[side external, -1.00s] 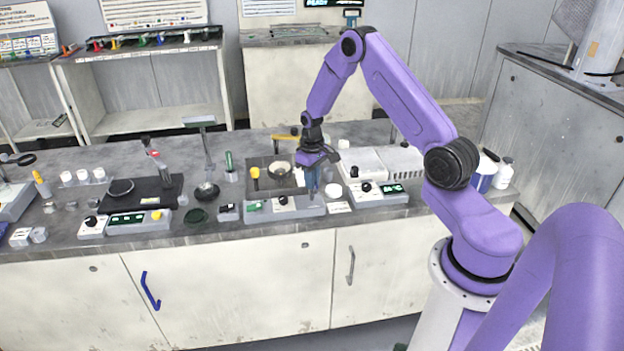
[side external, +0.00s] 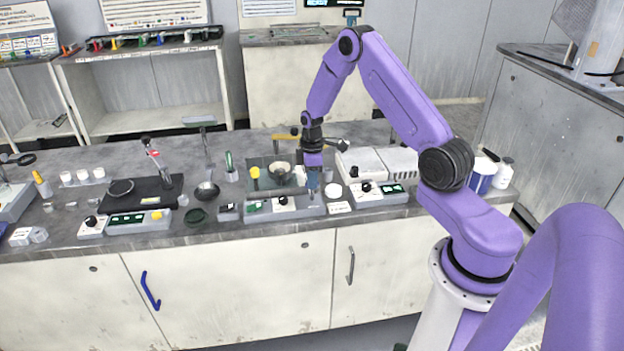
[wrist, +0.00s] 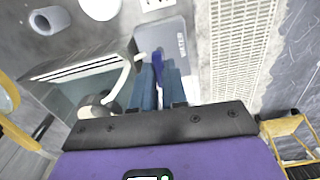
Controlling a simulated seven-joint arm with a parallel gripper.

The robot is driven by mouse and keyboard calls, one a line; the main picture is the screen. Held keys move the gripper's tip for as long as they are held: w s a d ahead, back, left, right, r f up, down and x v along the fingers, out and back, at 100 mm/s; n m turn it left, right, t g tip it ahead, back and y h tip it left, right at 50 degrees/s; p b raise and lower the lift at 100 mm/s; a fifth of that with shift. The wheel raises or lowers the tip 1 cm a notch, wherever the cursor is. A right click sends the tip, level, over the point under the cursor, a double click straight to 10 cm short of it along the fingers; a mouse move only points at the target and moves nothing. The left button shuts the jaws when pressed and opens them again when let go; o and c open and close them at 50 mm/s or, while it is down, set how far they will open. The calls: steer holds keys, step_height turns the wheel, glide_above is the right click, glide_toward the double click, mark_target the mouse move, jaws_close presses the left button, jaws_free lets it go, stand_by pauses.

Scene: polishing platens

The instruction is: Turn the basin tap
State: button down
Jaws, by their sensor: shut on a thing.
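The basin (side external: 258,161) is a small tank set in the bench, with a yellow-topped tool and a bowl at it in the side view. In the wrist view the basin (wrist: 62,97) lies left of my fingers, with a white curved spout (wrist: 122,82) over it. The tap is a blue lever (wrist: 158,63) on a grey box marked WATER (wrist: 180,42). My gripper (side external: 312,190) points down just right of the basin. In the wrist view its blue fingers (wrist: 159,78) are shut on the blue lever. The fingers hide part of the lever.
White-topped units (side external: 362,163) stand close to the right. A control panel (side external: 284,207) lies in front, and another panel (side external: 378,192) is at front right. A hammer-like tool with a yellow handle (side external: 285,137) lies behind. The cabinet front has a blue handle (side external: 150,290).

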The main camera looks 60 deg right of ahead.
stand_by(0.3)
steer(key=c, duration=1.2)
jaws_free()
steer(key=shift+o, duration=0.2)
step_height(320, 180, up, 18)
steer(key=shift+f, duration=0.25)
